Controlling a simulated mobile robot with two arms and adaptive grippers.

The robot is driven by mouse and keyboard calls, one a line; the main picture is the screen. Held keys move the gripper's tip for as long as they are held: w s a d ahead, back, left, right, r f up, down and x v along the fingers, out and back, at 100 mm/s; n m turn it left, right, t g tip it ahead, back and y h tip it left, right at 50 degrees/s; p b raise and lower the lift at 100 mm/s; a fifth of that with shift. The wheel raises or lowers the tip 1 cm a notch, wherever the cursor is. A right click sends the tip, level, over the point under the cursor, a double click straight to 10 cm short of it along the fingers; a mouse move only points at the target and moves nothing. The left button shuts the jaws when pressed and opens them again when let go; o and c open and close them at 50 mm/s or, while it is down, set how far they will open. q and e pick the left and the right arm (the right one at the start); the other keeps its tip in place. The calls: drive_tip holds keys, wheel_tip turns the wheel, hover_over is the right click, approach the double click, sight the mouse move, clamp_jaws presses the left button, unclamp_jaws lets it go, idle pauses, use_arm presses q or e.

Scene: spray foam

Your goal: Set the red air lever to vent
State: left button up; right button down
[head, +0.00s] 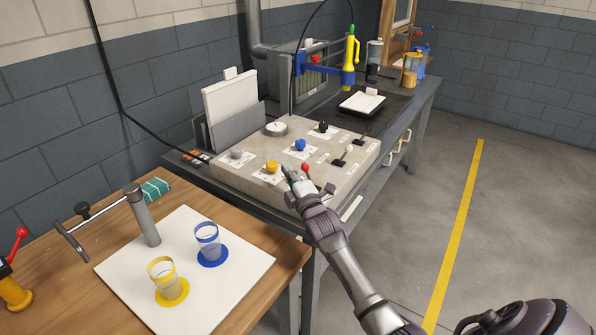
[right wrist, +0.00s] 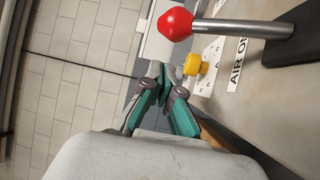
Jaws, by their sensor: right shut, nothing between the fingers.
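The red air lever (head: 306,167) stands at the front of the beige control panel (head: 232,176) in the head view. In the right wrist view its red knob (right wrist: 176,24) sits on a metal rod that runs to a black base at the upper right. An "AIR ON" label (right wrist: 238,66) shows below the rod. My right gripper (head: 288,171) is shut and empty, beside the lever on its left in the head view. In the right wrist view its green-padded fingertips (right wrist: 168,74) are together below the red knob, apparently apart from it. My left gripper is not in view.
A yellow knob (head: 271,167), a blue knob (head: 299,146), a grey knob (head: 236,153) and a black knob (head: 323,126) stand on the panel. Other small levers (head: 339,161) lie right of the red one. Two cups stand on a white board (head: 233,283) at the front left.

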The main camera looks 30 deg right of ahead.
sight(309, 176)
drive_tip(key=shift+s+d, duration=0.7)
drive_tip(key=shift+d, duration=0.3)
drive_tip(key=shift+s+d+f, duration=0.15)
drive_tip(key=shift+d, duration=0.1)
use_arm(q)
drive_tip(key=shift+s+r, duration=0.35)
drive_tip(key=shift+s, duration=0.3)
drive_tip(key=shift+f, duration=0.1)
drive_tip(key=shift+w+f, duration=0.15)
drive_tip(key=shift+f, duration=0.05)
use_arm(e)
drive_tip(key=shift+s+t, duration=0.1)
drive_tip(key=shift+t, duration=0.2)
